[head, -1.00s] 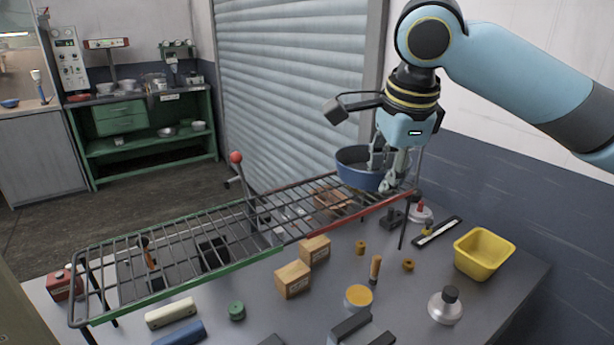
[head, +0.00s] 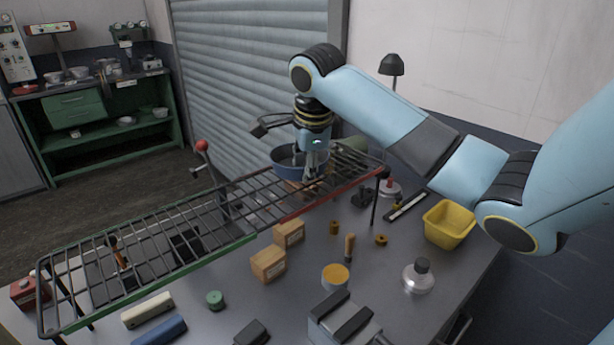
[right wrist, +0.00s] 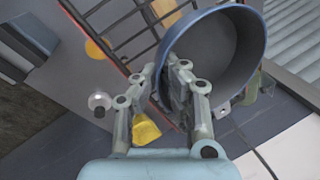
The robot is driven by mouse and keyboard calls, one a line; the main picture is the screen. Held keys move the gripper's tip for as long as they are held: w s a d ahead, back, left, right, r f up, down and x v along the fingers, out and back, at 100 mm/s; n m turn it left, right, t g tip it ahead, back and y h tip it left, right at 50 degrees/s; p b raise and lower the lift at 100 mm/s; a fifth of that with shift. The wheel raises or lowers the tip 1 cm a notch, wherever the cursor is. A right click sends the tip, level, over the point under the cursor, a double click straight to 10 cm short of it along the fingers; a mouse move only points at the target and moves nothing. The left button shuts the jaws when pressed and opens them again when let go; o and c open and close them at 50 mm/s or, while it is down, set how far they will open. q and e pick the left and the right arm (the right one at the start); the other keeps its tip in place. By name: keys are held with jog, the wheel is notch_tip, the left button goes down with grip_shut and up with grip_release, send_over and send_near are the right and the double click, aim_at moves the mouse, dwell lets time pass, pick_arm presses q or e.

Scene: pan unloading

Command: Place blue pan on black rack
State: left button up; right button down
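The blue pan (head: 284,159) is at the far right part of the black wire rack (head: 150,233), which has a green and a red front edge. My right gripper (head: 313,176) points down at the pan's near right side. In the right wrist view its fingers (right wrist: 167,72) straddle the wall of the pan (right wrist: 228,50), one inside and one outside, and look closed on it. The pan appears upright over the rack bars; I cannot tell whether it touches them. My left gripper is not in view.
A lever with a red knob (head: 202,146) stands behind the rack. The left part of the rack's top is clear.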

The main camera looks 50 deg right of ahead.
notch_tip(320, 180, down, 2)
jog(key=shift+f, duration=0.1)
jog(key=c, duration=1.8)
grip_release()
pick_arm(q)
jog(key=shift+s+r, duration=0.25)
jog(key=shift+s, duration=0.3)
pick_arm(e)
jog(key=shift+o, duration=0.2)
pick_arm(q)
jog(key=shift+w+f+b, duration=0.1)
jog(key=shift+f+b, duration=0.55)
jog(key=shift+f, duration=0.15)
pick_arm(e)
jog(key=v, duration=1.2)
jog(key=shift+s, duration=0.1)
